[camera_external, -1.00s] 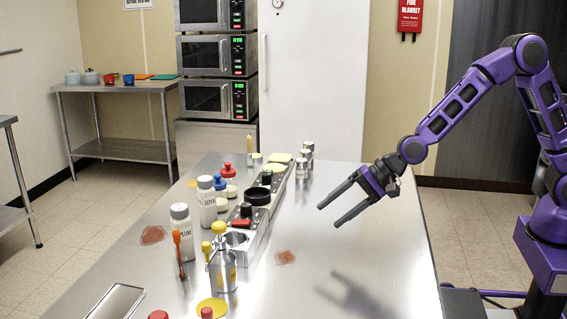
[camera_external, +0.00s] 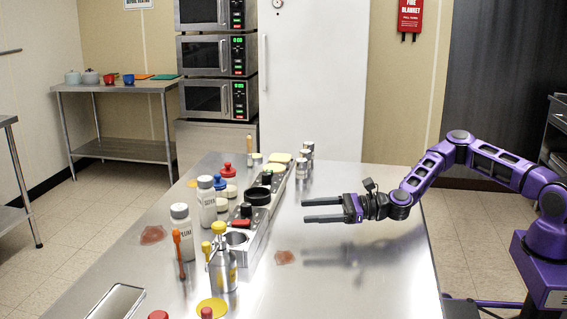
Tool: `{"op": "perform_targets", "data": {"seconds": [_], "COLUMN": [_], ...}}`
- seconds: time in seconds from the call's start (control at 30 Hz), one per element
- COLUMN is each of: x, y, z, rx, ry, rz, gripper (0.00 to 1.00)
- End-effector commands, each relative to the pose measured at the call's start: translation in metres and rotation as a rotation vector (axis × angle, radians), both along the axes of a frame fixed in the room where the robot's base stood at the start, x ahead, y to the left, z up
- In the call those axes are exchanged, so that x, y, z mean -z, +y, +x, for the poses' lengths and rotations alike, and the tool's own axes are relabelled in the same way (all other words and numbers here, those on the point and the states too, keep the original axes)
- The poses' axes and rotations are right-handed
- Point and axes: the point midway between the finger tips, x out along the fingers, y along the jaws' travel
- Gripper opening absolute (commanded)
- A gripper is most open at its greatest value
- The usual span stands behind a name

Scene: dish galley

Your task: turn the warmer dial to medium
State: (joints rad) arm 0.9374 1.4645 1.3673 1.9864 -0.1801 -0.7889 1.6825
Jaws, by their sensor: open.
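A long, narrow metal unit (camera_external: 262,232) runs along the middle of the steel counter. Black knobs stand on it: one (camera_external: 246,210) beside a red piece (camera_external: 241,223), and another (camera_external: 267,177) farther back near a black round cup (camera_external: 257,195). I cannot tell which knob is the warmer dial, and no dial marks are readable. My gripper (camera_external: 304,211) is open and empty, level above the counter to the right of the unit. Its fingers point left toward the unit and are apart from it.
White bottles (camera_external: 207,203), red-topped and blue-topped containers and a yellow-topped pump bottle (camera_external: 222,268) crowd the left side of the unit. Small metal shakers (camera_external: 302,165) stand at the back. The counter's right side (camera_external: 375,265) is clear, apart from a reddish patch (camera_external: 285,257).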

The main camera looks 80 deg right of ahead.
Motion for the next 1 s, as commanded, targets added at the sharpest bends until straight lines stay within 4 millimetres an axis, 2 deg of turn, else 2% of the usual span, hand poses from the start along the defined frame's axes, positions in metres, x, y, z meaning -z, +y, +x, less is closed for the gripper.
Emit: {"op": "perform_targets", "data": {"seconds": [0.03,0.13,0.37,1.0], "x": [0.004,0.006,0.005,0.006], "y": [-0.011,-0.023,-0.023,0.0], "z": [0.003,0.006,0.023,0.133], "rx": [0.03,0.063,0.073,0.071], "ry": [0.004,0.007,0.008,0.008], "rz": [0.059,0.126,0.147,0.143], "gripper": [0.67,0.67,0.67,0.67]}}
